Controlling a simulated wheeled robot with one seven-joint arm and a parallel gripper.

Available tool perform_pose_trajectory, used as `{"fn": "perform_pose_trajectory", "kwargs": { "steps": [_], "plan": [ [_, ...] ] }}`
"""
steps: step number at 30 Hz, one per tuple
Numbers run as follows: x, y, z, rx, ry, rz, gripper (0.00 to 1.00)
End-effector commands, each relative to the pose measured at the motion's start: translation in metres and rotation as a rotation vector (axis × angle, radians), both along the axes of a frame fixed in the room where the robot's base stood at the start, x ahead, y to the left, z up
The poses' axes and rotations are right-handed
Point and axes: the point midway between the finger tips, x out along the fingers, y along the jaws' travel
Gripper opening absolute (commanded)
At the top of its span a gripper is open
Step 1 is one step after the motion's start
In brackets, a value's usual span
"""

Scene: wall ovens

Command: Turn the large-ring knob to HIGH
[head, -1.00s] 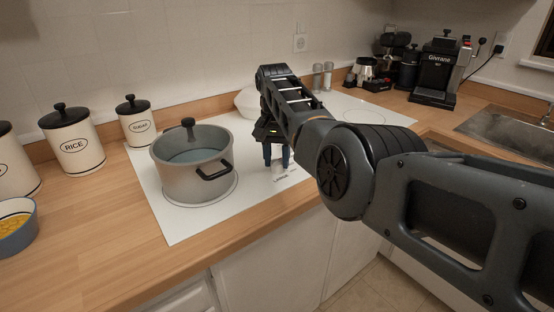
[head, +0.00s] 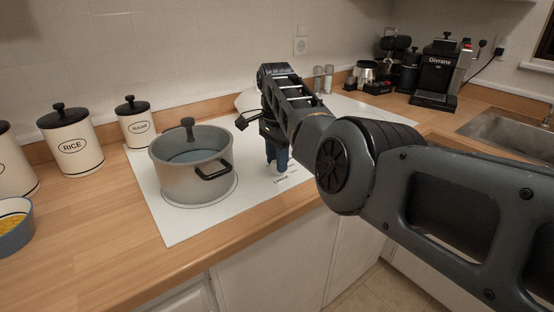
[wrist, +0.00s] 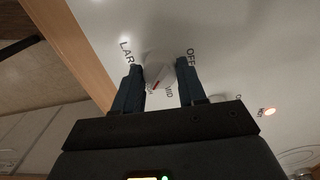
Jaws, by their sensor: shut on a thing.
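The large-ring knob (wrist: 158,74) is a small white knob on the white cooktop (wrist: 235,60), between my gripper's two blue fingers in the wrist view. A small red mark (wrist: 153,86) shows at its near side, beside the "MID" print. "OFF" is printed by the right finger and "LAR", partly hidden, by the left one. No HIGH print is readable. My gripper (wrist: 161,68) is shut on the knob. In the head view my gripper (head: 277,167) points down at the cooktop's front part, just right of the pot, and its fingers hide the knob.
A grey pot (head: 178,180) with a black side handle stands on the cooktop close left of my gripper. Canisters (head: 75,147) and a bowl (head: 14,238) are further left. Shakers (head: 323,80) and a coffee machine (head: 437,70) stand at the back right.

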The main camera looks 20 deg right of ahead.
Motion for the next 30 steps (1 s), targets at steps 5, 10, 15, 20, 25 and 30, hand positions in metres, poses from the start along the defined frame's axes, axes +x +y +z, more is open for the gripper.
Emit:
{"fn": "perform_pose_trajectory", "kwargs": {
  "steps": [5, 10, 15, 20, 25, 30],
  "plan": [
    [0.0005, 0.0000, 0.0007, -0.001, -0.001, -0.040, 0.10],
    [0.0005, 0.0000, 0.0008, 0.000, -0.001, -0.054, 0.10],
    [0.0005, 0.0000, 0.0009, 0.000, -0.002, -0.055, 0.10],
    [0.0005, 0.0000, 0.0010, 0.000, -0.002, -0.055, 0.42],
    [0.0004, 0.0000, 0.0007, 0.000, -0.001, -0.054, 0.58],
    [0.0002, 0.0000, 0.0004, 0.001, -0.001, -0.054, 0.66]
  ]
}}
